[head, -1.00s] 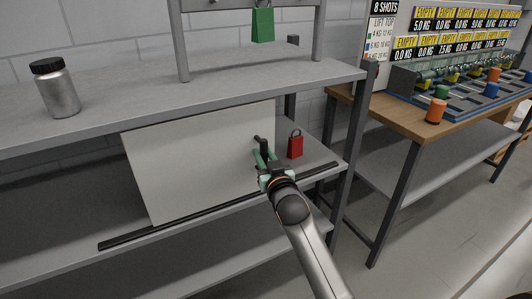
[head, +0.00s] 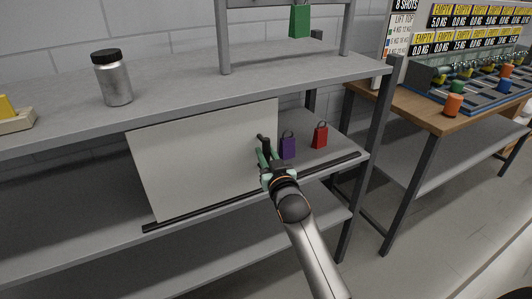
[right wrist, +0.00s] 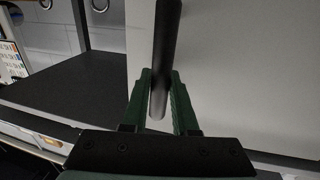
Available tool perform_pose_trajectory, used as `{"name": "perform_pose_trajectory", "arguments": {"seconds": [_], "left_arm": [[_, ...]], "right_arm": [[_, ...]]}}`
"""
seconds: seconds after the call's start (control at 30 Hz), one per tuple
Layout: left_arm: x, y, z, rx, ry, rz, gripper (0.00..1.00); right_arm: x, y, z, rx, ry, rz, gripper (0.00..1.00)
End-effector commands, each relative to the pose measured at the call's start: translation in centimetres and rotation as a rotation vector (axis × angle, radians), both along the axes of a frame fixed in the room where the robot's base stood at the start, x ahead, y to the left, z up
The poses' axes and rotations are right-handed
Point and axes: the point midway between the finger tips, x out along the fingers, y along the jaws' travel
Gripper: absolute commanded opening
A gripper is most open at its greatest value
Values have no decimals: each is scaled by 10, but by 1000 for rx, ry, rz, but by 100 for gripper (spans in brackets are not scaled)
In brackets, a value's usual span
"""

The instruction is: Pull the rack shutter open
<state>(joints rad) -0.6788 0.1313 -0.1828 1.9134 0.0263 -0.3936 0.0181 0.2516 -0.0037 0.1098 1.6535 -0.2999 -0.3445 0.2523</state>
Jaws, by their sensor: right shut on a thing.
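The rack shutter (head: 200,160) is a pale flat panel standing on the middle shelf, above a dark rail. Its dark bar handle (head: 264,146) is near its right edge. My right gripper (head: 267,161) is shut on the handle in front of the panel. In the right wrist view, the green fingers of the right gripper (right wrist: 161,98) lie on either side of the dark handle (right wrist: 166,50), with the pale shutter (right wrist: 240,70) to the right. The shelf is open to the right of the shutter. My left gripper is not in view.
A purple block with a loop (head: 288,148) and a red one (head: 320,137) stand on the shelf right of the shutter. The dark rail (head: 200,212) runs along the shelf front. A metal bottle (head: 115,82) stands on the upper shelf. A rack post (head: 375,120) is at the right.

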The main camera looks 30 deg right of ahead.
Motion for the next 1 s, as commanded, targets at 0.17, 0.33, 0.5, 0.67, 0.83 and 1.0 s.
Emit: {"name": "perform_pose_trajectory", "arguments": {"seconds": [0.17, 0.33, 0.5, 0.67, 0.83, 1.0], "left_arm": [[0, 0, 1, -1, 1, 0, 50], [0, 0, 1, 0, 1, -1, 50], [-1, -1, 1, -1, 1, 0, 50], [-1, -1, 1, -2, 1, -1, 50], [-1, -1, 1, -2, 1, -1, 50], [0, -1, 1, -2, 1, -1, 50]], "right_arm": [[0, 0, 1, -1, -3, 0, 0], [0, 0, 1, -1, -4, 1, 0], [0, 0, 2, 0, -4, 1, 0], [0, 0, 1, 0, -3, 1, 43], [0, 0, 1, 0, -2, 0, 57], [0, 0, 0, 0, -1, 0, 57]]}}
